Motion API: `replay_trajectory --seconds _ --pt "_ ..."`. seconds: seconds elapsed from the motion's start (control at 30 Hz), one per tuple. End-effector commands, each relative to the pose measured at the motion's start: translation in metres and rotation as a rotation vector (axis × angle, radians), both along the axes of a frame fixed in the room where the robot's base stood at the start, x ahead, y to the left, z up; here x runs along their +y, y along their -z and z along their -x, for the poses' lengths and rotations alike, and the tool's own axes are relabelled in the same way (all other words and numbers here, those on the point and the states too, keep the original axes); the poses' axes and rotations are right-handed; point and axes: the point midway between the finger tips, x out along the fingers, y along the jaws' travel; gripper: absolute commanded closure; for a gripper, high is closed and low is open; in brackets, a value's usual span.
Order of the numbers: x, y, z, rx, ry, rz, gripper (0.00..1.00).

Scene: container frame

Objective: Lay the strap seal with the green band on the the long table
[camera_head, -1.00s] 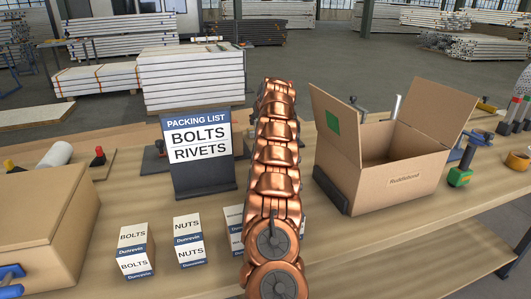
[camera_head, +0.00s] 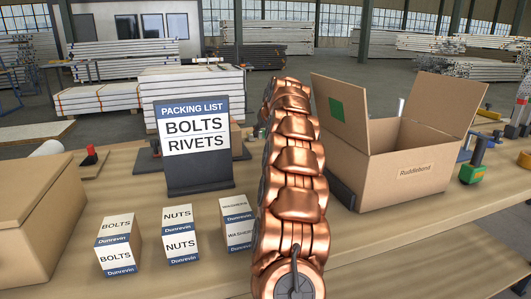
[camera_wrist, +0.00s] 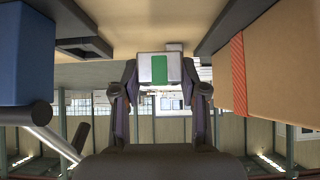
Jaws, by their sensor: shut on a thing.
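The strap seal (camera_wrist: 174,69) is a small silvery block with a green band across its middle, seen in the wrist view. My gripper (camera_wrist: 160,72) is shut on it, a dark finger on either side. A tan surface, apparently the long table, fills the top of that view; I cannot tell whether the seal touches it. In the head view the long table (camera_head: 400,226) runs across the picture. My coppery arm crosses its middle and hides the gripper and seal there.
An open cardboard box (camera_head: 410,172) stands right of my arm. A packing list sign (camera_head: 197,180) and several small labelled boxes (camera_head: 178,234) stand left of it. A large carton (camera_head: 35,215) is at far left. In the wrist view, a blue object (camera_wrist: 25,50) and a red-striped carton (camera_wrist: 275,70) flank the gripper.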

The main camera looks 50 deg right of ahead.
Motion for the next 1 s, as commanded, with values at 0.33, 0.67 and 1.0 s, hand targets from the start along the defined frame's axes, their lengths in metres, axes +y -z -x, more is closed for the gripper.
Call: replay_trajectory --seconds 0.33,0.67,1.0 --pt "0.013 0.003 0.02 0.0 0.001 0.0 0.97" --pt "0.017 0.02 0.027 0.0 0.001 0.0 0.97" --pt "0.017 0.038 0.027 0.0 0.001 -0.001 0.97"
